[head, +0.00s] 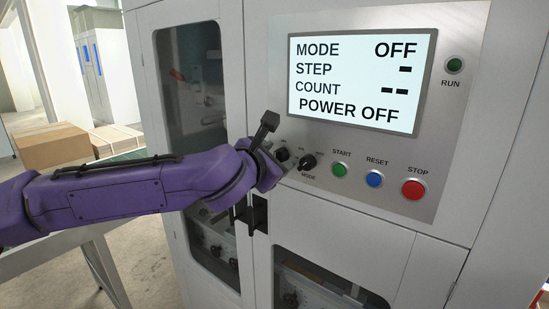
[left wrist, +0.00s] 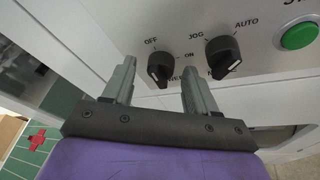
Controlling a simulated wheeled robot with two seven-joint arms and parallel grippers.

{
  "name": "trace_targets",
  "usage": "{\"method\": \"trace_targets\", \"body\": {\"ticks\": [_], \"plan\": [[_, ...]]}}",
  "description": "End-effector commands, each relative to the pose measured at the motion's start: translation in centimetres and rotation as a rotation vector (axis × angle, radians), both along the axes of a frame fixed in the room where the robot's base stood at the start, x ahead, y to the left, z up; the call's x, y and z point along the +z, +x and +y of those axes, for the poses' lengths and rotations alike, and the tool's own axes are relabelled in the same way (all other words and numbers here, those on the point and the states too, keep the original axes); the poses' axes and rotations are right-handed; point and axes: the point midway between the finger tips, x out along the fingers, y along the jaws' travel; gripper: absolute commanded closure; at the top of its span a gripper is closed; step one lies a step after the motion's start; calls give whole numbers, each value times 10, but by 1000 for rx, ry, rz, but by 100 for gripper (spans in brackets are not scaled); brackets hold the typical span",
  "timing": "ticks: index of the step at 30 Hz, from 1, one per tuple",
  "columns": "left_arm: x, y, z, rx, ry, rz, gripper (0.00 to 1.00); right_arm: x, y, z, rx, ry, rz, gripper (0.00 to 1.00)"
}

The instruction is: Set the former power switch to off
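The power switch (left wrist: 160,68) is a black rotary knob with OFF above it and ON to its right in the left wrist view. Its handle looks roughly upright there; I cannot tell exactly which label it points to. In the head view the power switch (head: 282,155) is small, beside my gripper. The display (head: 360,80) reads MODE OFF and POWER OFF. My left gripper (left wrist: 158,72) is open, its two grey fingers on either side of the switch in the picture, with no clear contact. It also shows in the head view (head: 272,145). My right gripper is not in view.
The black mode knob (head: 308,162) sits just right of the power switch. Beyond it are the green start (head: 339,169), blue reset (head: 375,178) and red stop (head: 414,189) buttons. Black door handles (head: 258,213) stick out below my gripper. A cardboard box (head: 52,147) stands far left.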

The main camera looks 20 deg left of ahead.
Motion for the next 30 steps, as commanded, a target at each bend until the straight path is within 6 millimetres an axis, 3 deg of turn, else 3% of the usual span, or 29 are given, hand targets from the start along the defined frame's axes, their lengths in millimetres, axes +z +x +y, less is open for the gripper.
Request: {"method": "trace_targets", "body": {"ticks": [5,8,15,21,30], "plan": [[0,-1,0,-1,1,-1,42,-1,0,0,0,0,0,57],[2,-12,1,-1,-1,-4,42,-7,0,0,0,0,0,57],[13,-67,9,0,-3,-6,42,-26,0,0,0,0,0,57],[21,-97,13,0,-1,-2,42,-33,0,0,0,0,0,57],[24,-102,14,0,0,0,42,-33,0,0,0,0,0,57]]}}
